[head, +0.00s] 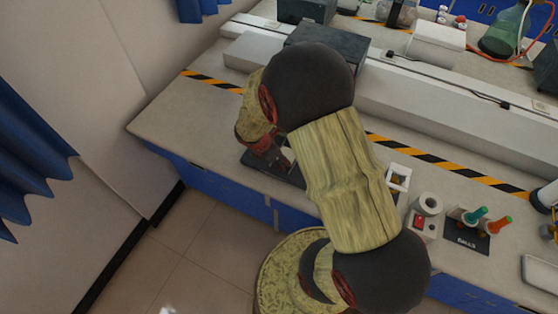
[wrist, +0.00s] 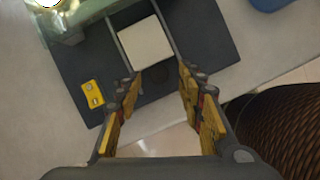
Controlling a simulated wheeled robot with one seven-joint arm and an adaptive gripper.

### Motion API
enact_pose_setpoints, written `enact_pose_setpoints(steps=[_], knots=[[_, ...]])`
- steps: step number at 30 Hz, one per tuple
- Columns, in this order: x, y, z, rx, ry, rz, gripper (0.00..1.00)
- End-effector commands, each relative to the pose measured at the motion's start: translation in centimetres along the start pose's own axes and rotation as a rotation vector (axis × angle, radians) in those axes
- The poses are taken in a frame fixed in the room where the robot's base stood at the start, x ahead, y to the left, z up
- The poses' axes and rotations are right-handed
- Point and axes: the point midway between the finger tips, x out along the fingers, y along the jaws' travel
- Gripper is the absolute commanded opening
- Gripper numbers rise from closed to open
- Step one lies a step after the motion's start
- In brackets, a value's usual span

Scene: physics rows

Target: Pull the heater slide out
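In the wrist view, a pale square block (wrist: 146,42) sits between two thin grey rails on a dark plate (wrist: 82,62); I take this to be the heater slide. A small yellow piece (wrist: 93,93) lies on the plate left of the rails. My gripper (wrist: 158,77) is open, its fingers apart and pointing toward the block's near edge. No contact with the block shows, and nothing is between the fingers. In the head view my arm covers most of this spot; only part of the dark plate (head: 291,175) shows on the bench.
The bench top (head: 165,122) is clear left of the plate. A striped black-and-yellow strip (head: 388,144) runs along behind. Right of my arm stand a white holder (head: 398,177), a grey-white cylinder (head: 428,205) and a rack with green and orange tools (head: 473,214).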

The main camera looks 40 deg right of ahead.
Motion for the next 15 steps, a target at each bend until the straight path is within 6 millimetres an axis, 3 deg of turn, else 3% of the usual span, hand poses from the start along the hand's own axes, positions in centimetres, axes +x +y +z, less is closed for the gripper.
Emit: enact_pose_setpoints(steps=[9, 15], knots=[[-6.3, 0.1, 0.0, -0.001, -0.001, 0.005, 0.38], [-9.5, 0.0, -0.1, -0.002, -0.001, 0.002, 0.38]])
